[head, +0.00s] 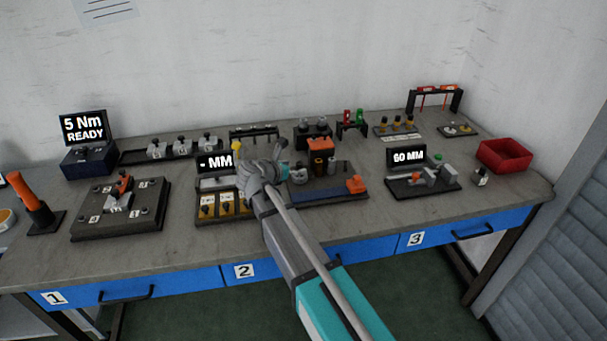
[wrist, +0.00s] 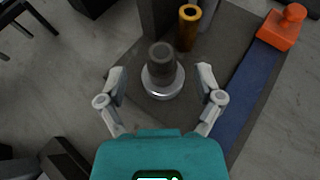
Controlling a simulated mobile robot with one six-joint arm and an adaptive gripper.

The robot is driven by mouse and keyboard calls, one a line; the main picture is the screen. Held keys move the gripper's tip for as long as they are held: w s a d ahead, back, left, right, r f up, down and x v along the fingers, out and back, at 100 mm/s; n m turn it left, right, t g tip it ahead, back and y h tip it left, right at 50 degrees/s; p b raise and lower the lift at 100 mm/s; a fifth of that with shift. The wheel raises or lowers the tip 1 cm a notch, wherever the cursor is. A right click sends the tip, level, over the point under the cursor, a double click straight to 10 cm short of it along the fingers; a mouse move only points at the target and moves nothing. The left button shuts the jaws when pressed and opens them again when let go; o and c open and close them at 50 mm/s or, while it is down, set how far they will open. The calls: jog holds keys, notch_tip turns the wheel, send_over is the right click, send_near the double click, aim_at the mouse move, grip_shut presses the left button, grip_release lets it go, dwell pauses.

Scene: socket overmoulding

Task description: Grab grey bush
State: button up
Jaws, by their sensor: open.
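The grey bush (wrist: 161,57) is a dark grey upright cylinder on a round shiny metal seat (wrist: 162,85), in the upper middle of the wrist view. My gripper (wrist: 161,78) is open, with one finger on each side of the bush and seat. Gaps show between the fingers and the bush, and nothing is held. In the head view my gripper (head: 297,174) is over the middle station of the bench, and I cannot make out the bush there.
A brass-coloured cylinder (wrist: 188,28) stands close behind the bush. An orange knob (wrist: 283,27) and a blue strip (wrist: 245,88) lie to the right. The bench (head: 385,220) carries several fixtures, a 60 MM display (head: 407,157) and a red bin (head: 505,157).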

aim_at(297, 167)
jog(key=shift+b+x, duration=0.45)
jog(key=shift+x, duration=1.05)
jog(key=shift+f, duration=0.1)
grip_shut()
